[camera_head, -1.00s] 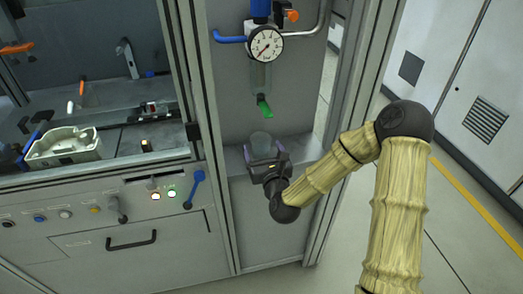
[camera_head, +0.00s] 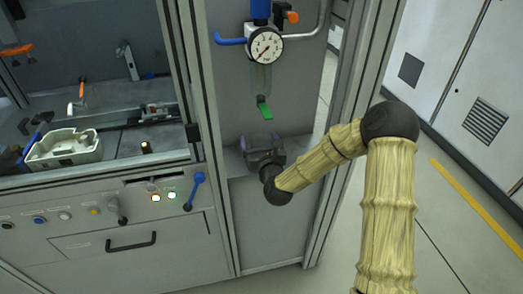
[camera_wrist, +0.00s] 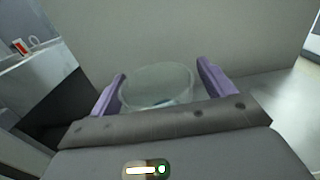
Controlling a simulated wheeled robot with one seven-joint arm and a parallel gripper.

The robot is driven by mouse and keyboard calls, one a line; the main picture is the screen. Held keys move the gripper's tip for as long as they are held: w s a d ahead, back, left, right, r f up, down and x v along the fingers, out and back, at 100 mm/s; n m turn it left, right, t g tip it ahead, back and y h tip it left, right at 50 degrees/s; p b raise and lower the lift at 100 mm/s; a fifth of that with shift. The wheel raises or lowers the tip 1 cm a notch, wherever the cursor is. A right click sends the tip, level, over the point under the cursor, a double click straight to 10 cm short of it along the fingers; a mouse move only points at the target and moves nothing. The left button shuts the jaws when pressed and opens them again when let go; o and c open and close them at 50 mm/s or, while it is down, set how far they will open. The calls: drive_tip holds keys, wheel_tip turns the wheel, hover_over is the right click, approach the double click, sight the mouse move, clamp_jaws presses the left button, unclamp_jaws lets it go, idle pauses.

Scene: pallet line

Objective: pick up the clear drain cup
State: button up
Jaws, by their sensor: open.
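The clear drain cup (camera_wrist: 158,84) shows in the wrist view as a round, see-through cup with its rim up, between the two purple fingers of my gripper (camera_wrist: 160,88). The fingers are open, one on each side of the cup; I cannot tell whether either touches it. The lower part of the cup is hidden behind the gripper body. In the head view my gripper (camera_head: 262,146) is at the small grey shelf (camera_head: 232,162), below the gauge and the green drain lever. The cup is hardly visible there, hidden by the gripper.
A pressure gauge (camera_head: 265,48) with a blue lever (camera_head: 230,41) and a green drain lever (camera_head: 264,108) hangs above the shelf. A pale tray-like part (camera_head: 64,150) lies in the cell at left.

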idle(0.4)
drive_tip(key=c, duration=1.1)
drive_tip(key=shift+r, duration=0.1)
